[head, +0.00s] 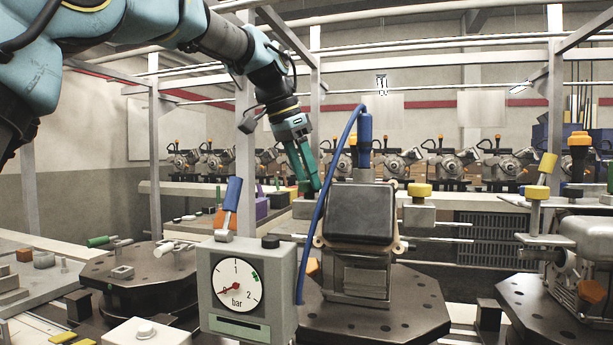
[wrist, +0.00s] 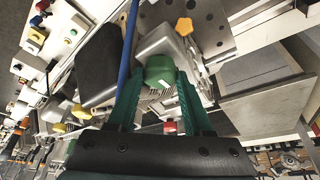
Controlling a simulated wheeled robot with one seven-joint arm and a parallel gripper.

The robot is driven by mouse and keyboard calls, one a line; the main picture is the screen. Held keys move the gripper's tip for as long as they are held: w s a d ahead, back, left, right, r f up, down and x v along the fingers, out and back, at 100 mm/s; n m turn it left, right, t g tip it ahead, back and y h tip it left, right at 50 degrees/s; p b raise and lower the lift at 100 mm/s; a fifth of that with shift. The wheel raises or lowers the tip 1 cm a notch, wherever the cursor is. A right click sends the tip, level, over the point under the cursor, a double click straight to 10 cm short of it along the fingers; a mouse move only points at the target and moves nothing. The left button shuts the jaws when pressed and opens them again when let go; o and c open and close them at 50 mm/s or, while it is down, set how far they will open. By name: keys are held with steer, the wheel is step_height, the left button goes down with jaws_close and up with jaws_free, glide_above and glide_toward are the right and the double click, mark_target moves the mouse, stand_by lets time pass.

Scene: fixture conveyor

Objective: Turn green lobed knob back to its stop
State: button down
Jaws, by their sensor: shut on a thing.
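The green lobed knob (wrist: 160,70) is in the upper middle of the wrist view, on top of a grey block. My gripper (head: 311,184) reaches down behind the gauge box in the head view. In the wrist view its two green fingers stand on either side of the knob, and the gripper is shut on it. In the head view the fingers mostly cover the knob, so its lobes cannot be made out there. How far the knob is turned cannot be told.
A blue hose (head: 325,195) hangs close to the right of my gripper, by the dark-topped grey unit (head: 361,212). A pressure gauge box (head: 273,285) stands in front. A yellow lobed knob (head: 419,190) is to the right; a red knob (wrist: 170,128) shows between my fingers.

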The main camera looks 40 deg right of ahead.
steer(key=shift+r+n, duration=0.1)
steer(key=shift+n, duration=0.2)
steer(key=n, duration=0.1)
steer(key=n+t+p, duration=0.1)
steer(key=n, duration=0.1)
steer(key=shift+s+t, duration=0.2)
steer(key=shift+t, duration=0.1)
steer(key=n+t+p, duration=0.1)
steer(key=n, duration=0.1)
steer(key=n+p, duration=0.1)
steer(key=n, duration=0.2)
steer(key=shift+s+d+r+t+y, duration=0.1)
steer(key=shift+t+y, duration=0.2)
steer(key=shift+t, duration=0.1)
steer(key=n+p, duration=0.1)
steer(key=n, duration=0.1)
steer(key=n+t+y+p, duration=0.1)
steer(key=n, duration=0.2)
steer(key=shift+s+d+y, duration=0.1)
steer(key=shift+d+y, duration=0.05)
steer(key=shift+y, duration=0.15)
steer(key=shift+n+t+y+p, duration=0.4)
steer(key=shift+n+y+p, duration=0.2)
steer(key=shift+n, duration=1.4)
steer(key=shift+c, duration=1.5)
jaws_free()
